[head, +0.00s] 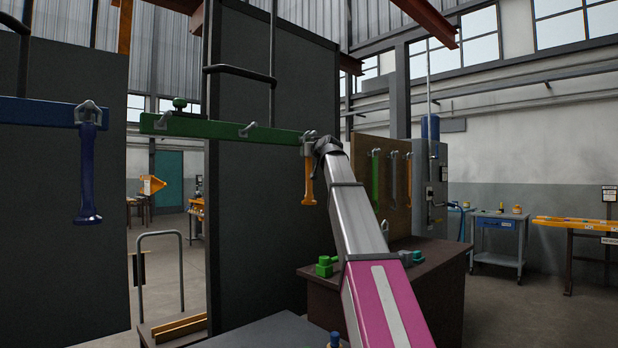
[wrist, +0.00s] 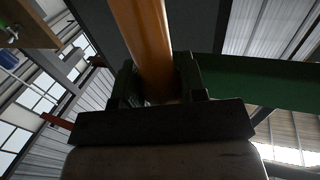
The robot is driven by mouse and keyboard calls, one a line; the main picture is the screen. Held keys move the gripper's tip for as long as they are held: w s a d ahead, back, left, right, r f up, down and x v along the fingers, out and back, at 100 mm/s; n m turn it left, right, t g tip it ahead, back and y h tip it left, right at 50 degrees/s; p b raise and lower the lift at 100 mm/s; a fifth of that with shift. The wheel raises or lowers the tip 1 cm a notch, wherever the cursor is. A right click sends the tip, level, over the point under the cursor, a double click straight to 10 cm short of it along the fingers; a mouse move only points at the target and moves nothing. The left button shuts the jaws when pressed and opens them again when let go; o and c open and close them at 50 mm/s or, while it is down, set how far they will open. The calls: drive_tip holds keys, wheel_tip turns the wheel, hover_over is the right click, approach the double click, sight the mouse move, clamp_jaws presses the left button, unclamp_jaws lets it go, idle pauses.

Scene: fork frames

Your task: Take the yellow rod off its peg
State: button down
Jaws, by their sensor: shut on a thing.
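The yellow rod (head: 308,182), orange-yellow with a flared lower end, hangs upright at the right end of the green rail (head: 215,129). My gripper (head: 315,148) is at the rod's upper part, close to the rail end, and my own arm hides some of it. In the wrist view the rod (wrist: 143,42) runs between the two dark fingers of my gripper (wrist: 157,85), which are shut on it. The rod's top is by the grey peg (head: 308,136); whether it still bears on the peg is too small to tell.
A blue rod (head: 88,180) hangs from a blue rail (head: 40,111) at the left. Green, grey and orange rods hang on a brown board (head: 385,175) behind my arm. A dark panel (head: 262,200) stands behind the green rail. A brown bench (head: 440,280) stands at the right.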

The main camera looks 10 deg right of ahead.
drive_tip(key=shift+r, duration=0.7)
drive_tip(key=shift+s+d, duration=0.1)
drive_tip(key=s+d, duration=0.5)
drive_tip(key=s, duration=0.2)
drive_tip(key=shift+s, duration=0.4)
idle(1.6)
drive_tip(key=shift+d, duration=0.1)
